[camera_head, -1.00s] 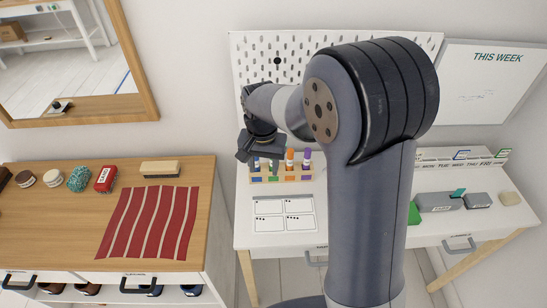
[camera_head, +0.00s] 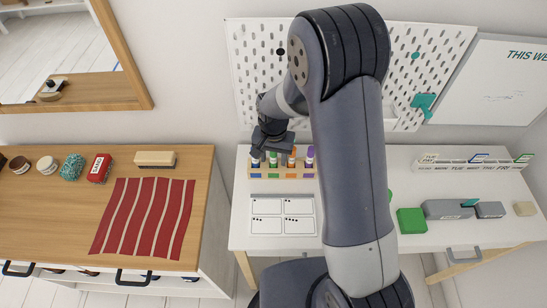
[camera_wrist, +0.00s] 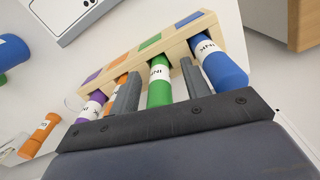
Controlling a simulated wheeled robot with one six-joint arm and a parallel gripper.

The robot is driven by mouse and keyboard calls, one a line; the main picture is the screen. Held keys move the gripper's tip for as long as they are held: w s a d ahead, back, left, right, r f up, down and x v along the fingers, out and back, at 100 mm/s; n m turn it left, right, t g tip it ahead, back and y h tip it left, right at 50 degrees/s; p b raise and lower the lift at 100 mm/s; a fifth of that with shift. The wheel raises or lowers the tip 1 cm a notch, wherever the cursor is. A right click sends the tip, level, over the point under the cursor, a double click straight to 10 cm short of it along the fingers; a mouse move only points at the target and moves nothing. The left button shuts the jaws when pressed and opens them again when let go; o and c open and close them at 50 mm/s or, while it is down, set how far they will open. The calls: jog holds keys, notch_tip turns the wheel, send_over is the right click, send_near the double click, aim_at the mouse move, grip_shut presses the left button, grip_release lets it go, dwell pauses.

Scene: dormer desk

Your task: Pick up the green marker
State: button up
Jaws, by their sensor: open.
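The green marker (camera_wrist: 157,68) stands in a wooden rack (camera_wrist: 122,57) in the wrist view, with a white label on its body. It is between the two fingers of my gripper (camera_wrist: 160,72), with a gap on either side. My gripper is open and holds nothing. A blue marker (camera_wrist: 218,62) stands in the rack to its right; an orange marker (camera_wrist: 118,83) and a purple marker (camera_wrist: 92,104) are to its left. In the head view my gripper (camera_head: 268,147) is over the rack (camera_head: 284,173), partly hiding the blue and green markers.
The rack is near the back of a white desk (camera_head: 238,215), below a white pegboard (camera_head: 258,80). A sheet with four frames (camera_head: 283,215) lies in front. A green block (camera_head: 410,221) and grey erasers (camera_head: 447,208) are at right. A wooden cabinet (camera_head: 60,220) stands left.

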jog(key=shift+c, duration=0.3)
grip_shut()
jog(key=shift+r, duration=0.15)
notch_tip(320, 180, up, 10)
jog(key=shift+f+b, duration=0.1)
jog(key=shift+b, duration=0.65)
